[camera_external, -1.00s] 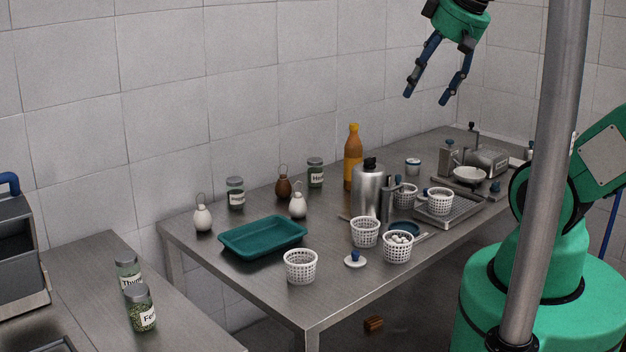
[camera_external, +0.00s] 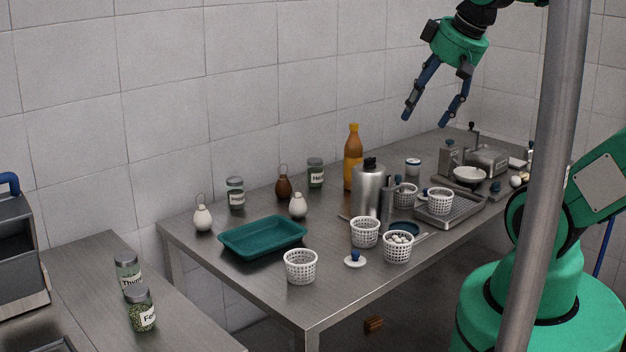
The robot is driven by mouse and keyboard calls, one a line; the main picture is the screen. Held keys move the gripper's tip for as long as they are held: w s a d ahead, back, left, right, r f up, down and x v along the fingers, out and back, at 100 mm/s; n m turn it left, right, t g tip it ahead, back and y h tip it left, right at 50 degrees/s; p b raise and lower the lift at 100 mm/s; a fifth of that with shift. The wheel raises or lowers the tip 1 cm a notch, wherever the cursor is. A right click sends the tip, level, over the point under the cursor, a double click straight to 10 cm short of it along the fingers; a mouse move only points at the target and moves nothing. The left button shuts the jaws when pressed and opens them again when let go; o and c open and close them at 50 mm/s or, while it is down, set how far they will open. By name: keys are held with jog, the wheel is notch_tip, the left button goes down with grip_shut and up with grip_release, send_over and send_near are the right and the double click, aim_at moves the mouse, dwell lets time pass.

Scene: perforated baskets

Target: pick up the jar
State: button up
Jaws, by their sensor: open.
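Several jars are in view, and I cannot tell which one the task means. A small white jar with a dark lid (camera_external: 413,167) stands on the steel table near the wall. Labelled glass jars stand further left: one (camera_external: 316,173) beside the orange bottle and one (camera_external: 236,193) behind the teal tray. A Thyme jar (camera_external: 127,272) and a jar of green herbs (camera_external: 141,309) stand on the left counter. My gripper (camera_external: 426,119) is open and empty, fingers pointing down, high above the back part of the table. It touches nothing.
The steel table (camera_external: 250,285) holds a teal tray (camera_external: 262,237), an orange bottle (camera_external: 353,158), a metal canister (camera_external: 367,190) and several white perforated baskets (camera_external: 300,267). A scale-like metal appliance (camera_external: 488,161) stands at the back right. A grey pole crosses the view.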

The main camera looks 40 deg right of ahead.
jog(key=shift+w, duration=0.1)
jog(key=w, duration=0.1)
jog(key=m+g+h+b, duration=0.1)
jog(key=m+g+h, duration=0.1)
jog(key=m, duration=0.5)
send_over(316, 158)
jog(key=s+a, duration=0.3)
jog(key=s, duration=0.2)
notch_tip(316, 158, down, 23)
jog(key=shift+w, duration=0.25)
jog(key=shift+f, duration=0.1)
jog(key=shift+b+x, duration=0.8)
jog(key=shift+x, duration=3.5)
